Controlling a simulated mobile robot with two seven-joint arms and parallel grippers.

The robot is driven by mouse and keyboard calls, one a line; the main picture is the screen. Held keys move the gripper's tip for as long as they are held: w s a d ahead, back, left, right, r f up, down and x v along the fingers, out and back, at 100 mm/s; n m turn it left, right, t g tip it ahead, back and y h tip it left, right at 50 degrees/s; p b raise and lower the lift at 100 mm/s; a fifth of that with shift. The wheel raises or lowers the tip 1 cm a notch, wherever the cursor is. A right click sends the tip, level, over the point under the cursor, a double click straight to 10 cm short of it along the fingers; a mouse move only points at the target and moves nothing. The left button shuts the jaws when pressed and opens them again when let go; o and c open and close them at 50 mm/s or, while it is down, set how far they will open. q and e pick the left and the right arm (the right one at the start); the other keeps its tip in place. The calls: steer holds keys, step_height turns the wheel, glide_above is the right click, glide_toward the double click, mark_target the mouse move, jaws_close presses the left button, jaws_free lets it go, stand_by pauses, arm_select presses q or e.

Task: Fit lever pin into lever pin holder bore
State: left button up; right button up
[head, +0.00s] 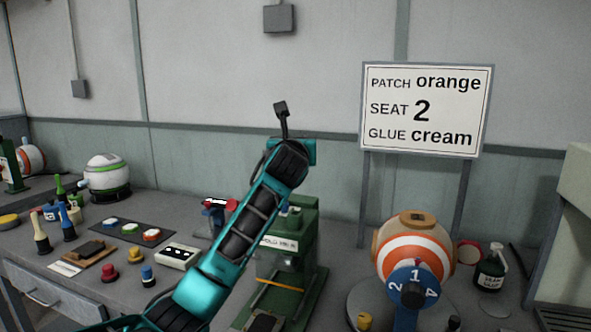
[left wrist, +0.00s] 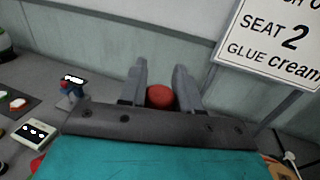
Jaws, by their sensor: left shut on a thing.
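My left gripper (left wrist: 160,78) shows in the left wrist view with a finger on each side of a red round piece (left wrist: 160,97). It is shut on this piece, whose rounded end faces the camera; I cannot tell for sure that it is the lever pin. I cannot make out the holder bore. My right gripper is in neither view.
A striped ball (head: 425,245) with a blue numbered disc (head: 411,283) stands right of the press. A sign (head: 426,108) stands behind.

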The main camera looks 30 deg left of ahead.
arm_select(q)
step_height(320, 180, up, 5)
steer(key=s+d+f+m+h+b, duration=0.2)
steer(key=s+d+f+h+b, duration=0.1)
steer(key=f, duration=0.7)
steer(key=s+d+f+m+t+h+b, duration=0.1)
steer(key=d+f+b, duration=0.4)
steer(key=f, duration=0.6)
steer(key=s+d+f+m+t+h+b, duration=0.1)
steer(key=s+d+f+m+h+b, duration=0.2)
steer(key=f, duration=0.8)
steer(key=s+d+h+b, duration=0.1)
steer(key=s+d+h, duration=0.1)
steer(key=s+d, duration=0.1)
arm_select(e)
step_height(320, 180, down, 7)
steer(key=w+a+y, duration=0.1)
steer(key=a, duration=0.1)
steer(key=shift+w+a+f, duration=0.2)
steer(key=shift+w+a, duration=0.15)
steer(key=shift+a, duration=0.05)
arm_select(q)
steer(key=shift+d, duration=0.1)
steer(key=shift+f+b, duration=1.55)
steer(key=shift+f, duration=1.35)
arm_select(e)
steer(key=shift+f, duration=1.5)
